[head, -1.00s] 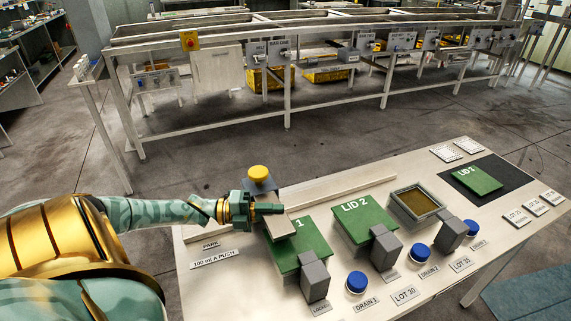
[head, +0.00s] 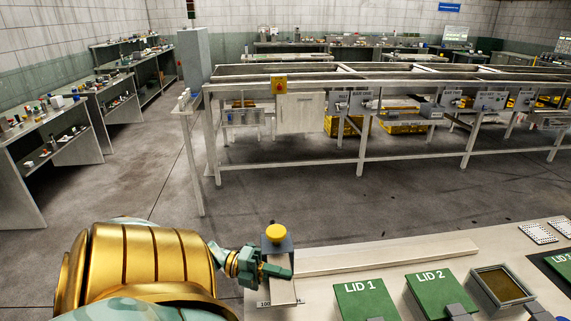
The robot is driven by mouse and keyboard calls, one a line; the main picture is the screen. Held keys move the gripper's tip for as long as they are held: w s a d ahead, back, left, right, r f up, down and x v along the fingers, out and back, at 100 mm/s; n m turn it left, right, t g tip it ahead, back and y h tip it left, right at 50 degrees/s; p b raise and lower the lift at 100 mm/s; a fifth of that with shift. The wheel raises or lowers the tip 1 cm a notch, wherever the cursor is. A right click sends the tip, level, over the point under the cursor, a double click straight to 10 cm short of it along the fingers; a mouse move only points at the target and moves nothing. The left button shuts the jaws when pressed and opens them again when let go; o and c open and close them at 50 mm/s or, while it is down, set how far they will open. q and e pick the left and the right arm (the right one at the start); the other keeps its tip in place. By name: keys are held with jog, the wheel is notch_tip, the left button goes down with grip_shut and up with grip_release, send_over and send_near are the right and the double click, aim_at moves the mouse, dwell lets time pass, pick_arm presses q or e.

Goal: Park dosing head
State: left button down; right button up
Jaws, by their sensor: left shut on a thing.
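My left gripper (head: 274,270) is shut on the dosing head (head: 276,235), a grey block with a round yellow button on top and a beige lower part. The dosing head is upright at the far left end of the bench, left of the green lid marked LID 1 (head: 362,300). Its lower part covers most of the "100 ml A PUSH" label (head: 264,304). I cannot tell whether its base touches the bench. The PARK label does not show. My right gripper is out of view.
The pale bench (head: 322,284) has a raised strip (head: 380,255) along its back. LID 2 (head: 438,292) and an open square bin (head: 503,287) stand to the right. A long metal sizer frame (head: 360,150) stands beyond, across open floor.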

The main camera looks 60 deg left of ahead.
pick_arm(q)
jog(key=shift+s+f, duration=0.1)
jog(key=shift+s, duration=0.05)
jog(key=c, duration=1.5)
grip_release()
jog(key=shift+o, duration=0.6)
jog(key=shift+s+a, duration=0.15)
jog(key=b+v, duration=0.5)
jog(key=v, duration=1.1)
jog(key=shift+s+b, duration=0.2)
jog(key=shift+b, duration=0.15)
jog(key=shift+a, duration=0.1)
